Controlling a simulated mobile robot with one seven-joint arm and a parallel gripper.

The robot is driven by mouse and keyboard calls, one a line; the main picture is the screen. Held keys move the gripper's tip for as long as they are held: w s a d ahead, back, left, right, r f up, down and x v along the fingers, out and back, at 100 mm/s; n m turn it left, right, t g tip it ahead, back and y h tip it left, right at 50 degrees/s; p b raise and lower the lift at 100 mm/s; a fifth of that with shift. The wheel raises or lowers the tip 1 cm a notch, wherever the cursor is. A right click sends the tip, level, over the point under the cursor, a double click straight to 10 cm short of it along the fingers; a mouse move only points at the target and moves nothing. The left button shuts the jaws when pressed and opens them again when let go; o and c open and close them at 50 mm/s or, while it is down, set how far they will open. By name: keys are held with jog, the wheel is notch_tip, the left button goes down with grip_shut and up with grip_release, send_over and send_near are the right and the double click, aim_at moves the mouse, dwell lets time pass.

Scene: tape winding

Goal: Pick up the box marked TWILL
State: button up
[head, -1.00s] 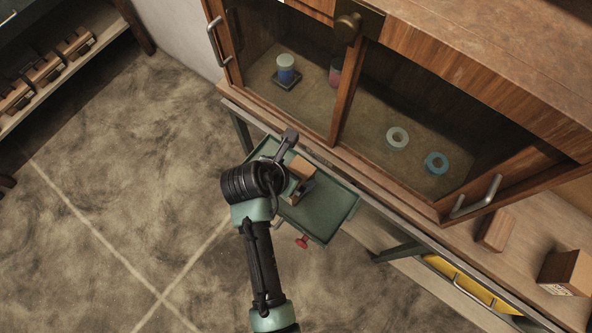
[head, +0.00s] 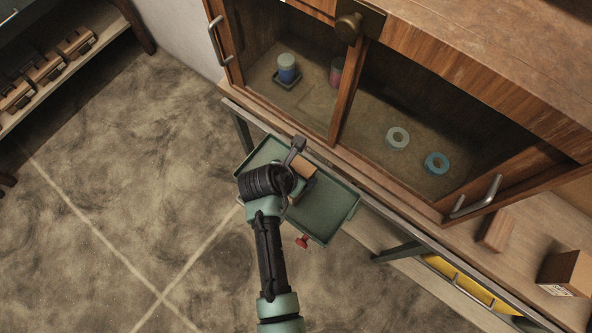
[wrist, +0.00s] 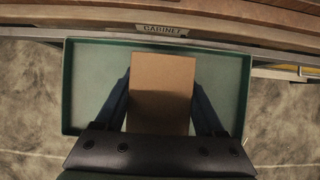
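A plain brown box (head: 303,166) sits in the green tray (head: 330,212) at the front of the cabinet. In the wrist view the box (wrist: 160,95) fills the middle, and its visible face carries no lettering, so I cannot read a name on it. My gripper (wrist: 162,100) is over the tray with its fingers spread, one on each side of the box. Whether either finger touches the box is unclear. In the head view my arm hides part of the box and one finger.
The cabinet (head: 340,135) behind the tray holds tape rolls (head: 397,138) and small jars. A plate (wrist: 163,30) above the tray reads CABINET. On the right bench are a brown block (head: 496,231) and a box (head: 568,271) with a small unreadable label.

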jog(key=c, duration=0.8)
